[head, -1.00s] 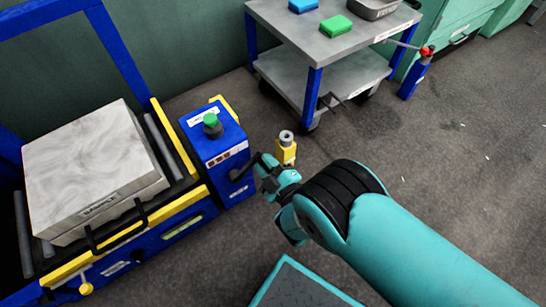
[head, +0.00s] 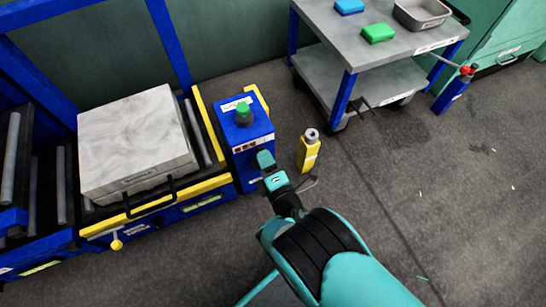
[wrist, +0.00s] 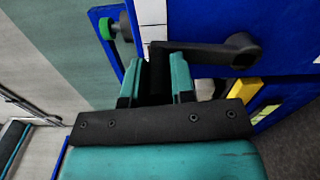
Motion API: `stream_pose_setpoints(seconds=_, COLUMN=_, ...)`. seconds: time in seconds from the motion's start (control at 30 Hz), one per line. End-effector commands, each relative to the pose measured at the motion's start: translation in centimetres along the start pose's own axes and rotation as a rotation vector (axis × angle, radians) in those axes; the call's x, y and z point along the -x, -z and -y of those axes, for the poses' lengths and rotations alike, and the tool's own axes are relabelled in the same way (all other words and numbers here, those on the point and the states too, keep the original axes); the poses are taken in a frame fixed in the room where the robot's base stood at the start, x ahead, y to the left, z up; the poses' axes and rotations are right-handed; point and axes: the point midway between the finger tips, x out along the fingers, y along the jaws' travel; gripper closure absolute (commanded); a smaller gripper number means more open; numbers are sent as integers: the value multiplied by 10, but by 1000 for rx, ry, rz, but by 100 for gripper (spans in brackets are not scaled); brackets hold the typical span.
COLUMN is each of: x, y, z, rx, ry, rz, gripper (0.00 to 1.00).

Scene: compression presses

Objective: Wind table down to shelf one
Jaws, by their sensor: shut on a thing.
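The table (head: 215,183), blue and yellow with grey rollers, carries a large pale marbled block (head: 135,140) in the head view. A blue control box (head: 250,140) with a green knob (head: 243,112) stands at its right. In the wrist view, a black crank (wrist: 215,50) sits on the box's blue face. Its arm lies nearly level, with the hub at the right. My gripper (wrist: 155,85) is shut on the crank's grip, at the left end of that arm. In the head view my gripper (head: 265,162) is against the box's right side and hides most of the crank.
A blue roller rack (head: 30,170) stands left of the table. A yellow post (head: 309,152) with a grey top is just right of my gripper. A grey cart (head: 395,75) holding blue and green blocks and a metal pan stands behind. Floor at the right is clear.

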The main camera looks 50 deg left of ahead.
Motion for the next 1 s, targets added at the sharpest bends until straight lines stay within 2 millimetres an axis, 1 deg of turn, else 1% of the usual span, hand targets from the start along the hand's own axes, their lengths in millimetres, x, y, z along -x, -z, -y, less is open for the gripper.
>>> stream_pose_setpoints(seconds=0.03, x=-2, y=5, z=-5, rx=20, ry=-12, rz=-7, gripper=100)
stream_pose_setpoints(seconds=0.3, x=-3, y=12, z=-6, rx=88, ry=-13, rz=-6, gripper=100)
stream_pose_setpoints(seconds=0.77, x=-3, y=12, z=-6, rx=97, ry=-13, rz=-4, gripper=100)
stream_pose_setpoints(seconds=0.8, x=-3, y=12, z=-6, rx=97, ry=-13, rz=-4, gripper=72)
stream_pose_setpoints(seconds=0.9, x=-2, y=11, z=-5, rx=98, ry=-11, rz=-3, gripper=52)
stream_pose_setpoints(seconds=1.0, x=-1, y=11, z=-4, rx=98, ry=-8, rz=-2, gripper=52)
